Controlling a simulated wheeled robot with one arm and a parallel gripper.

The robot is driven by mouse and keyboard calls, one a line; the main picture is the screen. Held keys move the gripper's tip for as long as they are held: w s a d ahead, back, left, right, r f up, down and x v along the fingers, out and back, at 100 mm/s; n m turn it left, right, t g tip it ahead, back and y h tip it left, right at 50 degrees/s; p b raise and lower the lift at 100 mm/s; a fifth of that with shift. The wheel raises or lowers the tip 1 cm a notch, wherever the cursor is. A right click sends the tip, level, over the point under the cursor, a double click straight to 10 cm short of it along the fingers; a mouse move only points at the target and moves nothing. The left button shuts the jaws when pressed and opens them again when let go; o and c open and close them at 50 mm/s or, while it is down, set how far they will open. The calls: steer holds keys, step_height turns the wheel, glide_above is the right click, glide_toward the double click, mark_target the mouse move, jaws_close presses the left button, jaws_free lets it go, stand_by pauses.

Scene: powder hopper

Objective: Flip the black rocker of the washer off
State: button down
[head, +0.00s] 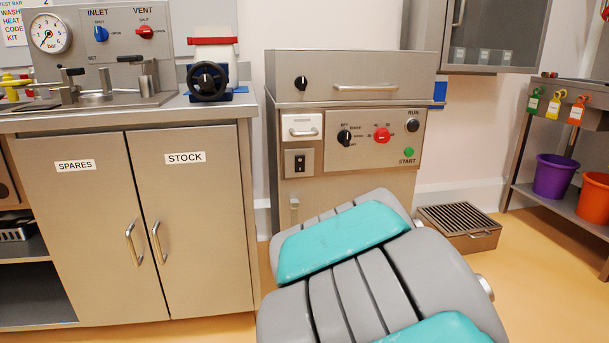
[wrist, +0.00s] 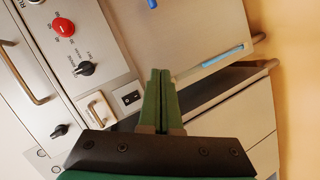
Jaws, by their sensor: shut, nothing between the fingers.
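The washer (head: 350,185) is a steel cabinet in the middle of the head view. Its black rocker (head: 299,162) sits in a steel plate under a white drawer (head: 302,127). In the wrist view the black rocker (wrist: 132,98) shows just left of my gripper (wrist: 160,72), beside the white drawer. My gripper's green fingers are shut together and empty. They appear apart from the rocker, but the exact gap cannot be told. Which way the rocker is tipped is too small to tell. My gripper is hidden in the head view behind my arm.
The washer panel has a black knob (head: 344,137), a red knob (head: 382,135), a black RUN button (head: 413,125) and a green START button (head: 408,152). A steel cupboard (head: 190,230) stands left. A grated box (head: 460,225) lies on the floor at right.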

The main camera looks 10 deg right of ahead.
steer(key=w+a+r+n+t+y+b, duration=0.3)
steer(key=w+a+r+n+t, duration=0.1)
steer(key=w+a+n+t, duration=0.2)
steer(key=shift+w+r+n+y+b, duration=0.3)
steer(key=shift+w+r+n, duration=0.1)
steer(key=shift+w+n, duration=0.65)
steer(key=shift+w, duration=0.1)
